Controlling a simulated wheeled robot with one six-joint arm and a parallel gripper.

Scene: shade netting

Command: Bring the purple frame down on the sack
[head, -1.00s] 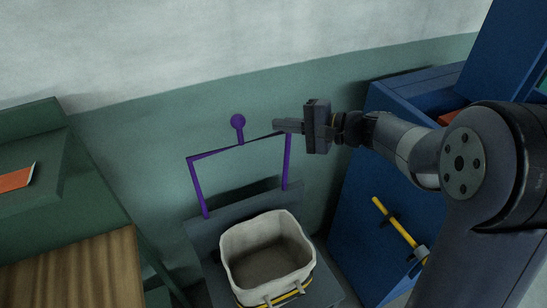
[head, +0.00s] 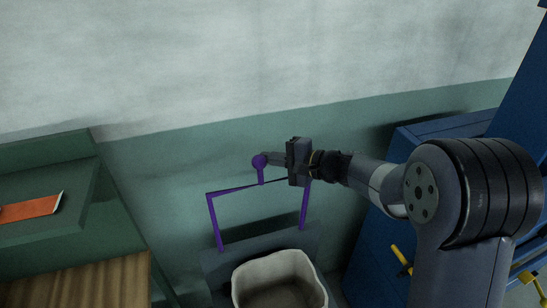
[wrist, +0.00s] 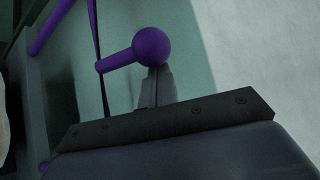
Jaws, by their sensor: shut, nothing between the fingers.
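The purple frame (head: 212,222) stands upright behind the sack, its top bar carrying a short stem with a round purple knob (head: 260,161). The pale sack (head: 250,272) stands open-topped in front of it, its lower part cut off by the picture's edge. My gripper (head: 272,159) is shut and empty, its fingertips right beside the knob in the head view. In the wrist view the knob (wrist: 151,46) is just beyond the shut fingertips (wrist: 156,75). I cannot tell whether they touch it.
A green shelf with an orange item (head: 30,208) and a wooden top (head: 75,280) stand at the left. Blue cabinets (head: 385,235) with a yellow handle (head: 401,259) stand at the right. The wall (head: 150,165) is close behind the frame.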

